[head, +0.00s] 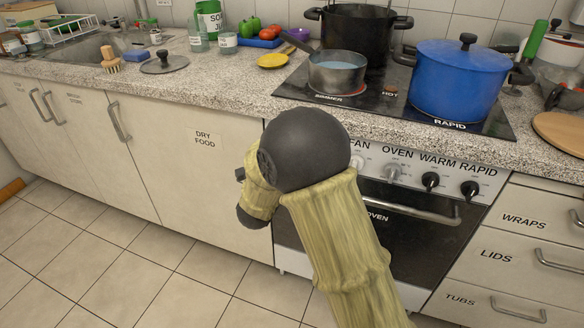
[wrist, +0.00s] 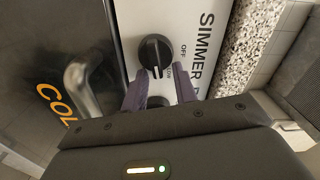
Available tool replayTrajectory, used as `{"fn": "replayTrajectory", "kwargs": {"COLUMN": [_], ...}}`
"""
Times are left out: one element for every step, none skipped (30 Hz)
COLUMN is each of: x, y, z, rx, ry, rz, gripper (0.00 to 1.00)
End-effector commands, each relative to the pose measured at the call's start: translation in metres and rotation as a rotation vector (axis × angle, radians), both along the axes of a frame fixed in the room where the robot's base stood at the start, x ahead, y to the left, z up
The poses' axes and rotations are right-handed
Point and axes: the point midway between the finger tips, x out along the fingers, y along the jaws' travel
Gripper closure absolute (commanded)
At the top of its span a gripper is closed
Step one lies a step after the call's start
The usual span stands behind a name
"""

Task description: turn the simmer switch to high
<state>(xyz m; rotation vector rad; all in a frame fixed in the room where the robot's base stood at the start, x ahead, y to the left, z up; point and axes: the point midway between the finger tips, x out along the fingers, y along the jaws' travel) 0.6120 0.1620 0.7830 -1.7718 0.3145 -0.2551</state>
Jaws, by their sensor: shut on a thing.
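The simmer switch (wrist: 155,50) is a round black knob on the oven's pale panel, beside the printed word SIMMER in the wrist view. Its white pointer line faces the bottom of that view, away from the OFF mark. My gripper (wrist: 160,78) has its two purple-grey fingers on either side at the switch's lower edge, shut on it; the exact contact is hard to see. A second dark knob (wrist: 158,102) shows between the fingers, partly covered by my gripper. In the head view my arm hides the switch and my fingertips.
The oven handle (wrist: 83,80) runs close to the left of the fingers. On the hob above are a steel saucepan (head: 337,75), a black pot (head: 358,32) and a blue pot (head: 458,80). More knobs (head: 431,181) sit to the right on the panel.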

Motion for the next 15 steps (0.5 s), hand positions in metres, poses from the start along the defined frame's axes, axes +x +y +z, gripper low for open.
{"fn": "replayTrajectory", "kwargs": {"x": [-0.0014, -0.0014, -0.0013, -0.0013, -0.0012, -0.0012, -0.0012, -0.0011, -0.0011, -0.0011, -0.0010, -0.0010, -0.0009, -0.0007, -0.0006], "y": [0.0045, 0.0047, 0.0045, 0.0046, 0.0050, 0.0053, 0.0054, 0.0056, 0.0057, 0.0056, 0.0059, 0.0065, 0.0069, 0.0069, 0.0070], "z": [-0.0145, -0.0148, -0.0155, -0.0156, -0.0162, -0.0166, -0.0166, -0.0172, -0.0176, -0.0178, -0.0184, -0.0188, -0.0187, -0.0189, -0.0192], "rx": [0.042, 0.067, 0.099, 0.123, 0.148, 0.179, 0.204, 0.228, 0.261, 0.284, 0.309, 0.341, 0.366, 0.390, 0.420], "ry": [-0.003, -0.012, -0.024, -0.034, -0.042, -0.054, -0.064, -0.073, -0.085, -0.094, -0.103, -0.115, -0.125, -0.134, -0.146], "rz": [0.012, 0.012, 0.012, 0.012, 0.013, 0.013, 0.015, 0.015, 0.015, 0.015, 0.015, 0.016, 0.016, 0.016, 0.017], "gripper": [0.94, 0.94, 0.94, 0.94, 0.94, 0.94, 0.94, 0.94, 0.94, 0.94, 0.94, 0.94, 0.94, 0.94, 0.95]}}
